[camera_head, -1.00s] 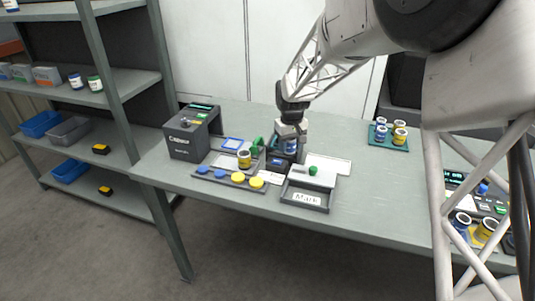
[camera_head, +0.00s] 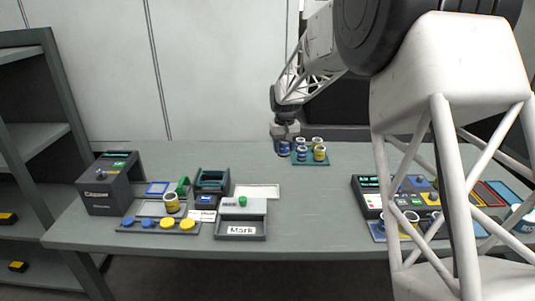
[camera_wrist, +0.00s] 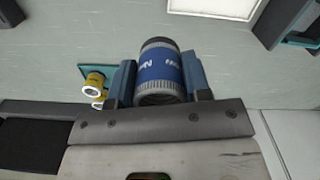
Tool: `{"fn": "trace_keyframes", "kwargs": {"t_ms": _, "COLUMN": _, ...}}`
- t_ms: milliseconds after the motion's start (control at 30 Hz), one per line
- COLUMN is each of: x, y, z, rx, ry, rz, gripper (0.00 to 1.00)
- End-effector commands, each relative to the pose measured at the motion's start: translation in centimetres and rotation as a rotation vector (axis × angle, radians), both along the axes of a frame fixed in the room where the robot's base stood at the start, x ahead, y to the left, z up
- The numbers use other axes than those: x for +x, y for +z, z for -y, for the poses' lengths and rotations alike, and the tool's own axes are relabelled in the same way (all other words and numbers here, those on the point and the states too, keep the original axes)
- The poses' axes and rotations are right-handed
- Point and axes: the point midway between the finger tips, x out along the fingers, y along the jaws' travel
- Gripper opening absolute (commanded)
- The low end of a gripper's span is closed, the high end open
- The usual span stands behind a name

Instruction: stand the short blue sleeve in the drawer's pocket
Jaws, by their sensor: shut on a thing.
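My gripper (camera_head: 285,141) is shut on a blue sleeve (camera_wrist: 160,72) with grey ends and white lettering. In the wrist view the sleeve sits between the two jaws. In the head view the sleeve (camera_head: 284,149) hangs under the gripper, by the left side of the teal tray; its height above the table is hard to judge. The grey drawer (camera_head: 241,238) labelled "Mark" stands at the front of the table, left of and nearer than the gripper. A green knob (camera_head: 243,201) shows on it. Its pocket cannot be clearly made out.
The teal tray (camera_head: 300,164) holds several blue and yellow sleeves. Left of the drawer are an open dark block (camera_head: 211,181), a yellow sleeve (camera_head: 171,203), a button strip (camera_head: 150,228) and a grey machine (camera_head: 106,185). A control panel (camera_head: 372,198) stands right. The middle table is clear.

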Motion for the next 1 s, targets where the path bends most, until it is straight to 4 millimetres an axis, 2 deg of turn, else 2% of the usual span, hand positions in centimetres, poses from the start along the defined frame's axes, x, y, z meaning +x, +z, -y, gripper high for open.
{"fn": "trace_keyframes", "kwargs": {"t_ms": 100, "x": 1.0, "y": 0.6, "z": 1.7, "rx": 0.001, "ry": -0.031, "rz": 0.003, "gripper": 0.14}}
{"fn": "trace_keyframes", "kwargs": {"t_ms": 233, "x": 2.1, "y": 1.0, "z": 2.7, "rx": 0.0, "ry": -0.049, "rz": 0.001, "gripper": 0.14}}
{"fn": "trace_keyframes", "kwargs": {"t_ms": 367, "x": 3.0, "y": 1.2, "z": 2.3, "rx": 0.0, "ry": -0.043, "rz": 0.002, "gripper": 0.14}}
{"fn": "trace_keyframes", "kwargs": {"t_ms": 533, "x": 4.0, "y": 1.1, "z": 0.7, "rx": 0.0, "ry": -0.011, "rz": 0.001, "gripper": 0.14}}
{"fn": "trace_keyframes", "kwargs": {"t_ms": 667, "x": 4.7, "y": 0.9, "z": -1.6, "rx": 0.0, "ry": 0.031, "rz": 0.0, "gripper": 0.14}}
{"fn": "trace_keyframes", "kwargs": {"t_ms": 767, "x": 5.2, "y": 0.6, "z": -4.1, "rx": 0.0, "ry": 0.079, "rz": 0.001, "gripper": 0.14}}
{"fn": "trace_keyframes", "kwargs": {"t_ms": 1000, "x": 5.7, "y": -0.5, "z": -12.0, "rx": 0.0, "ry": 0.222, "rz": 0.0, "gripper": 0.14}}
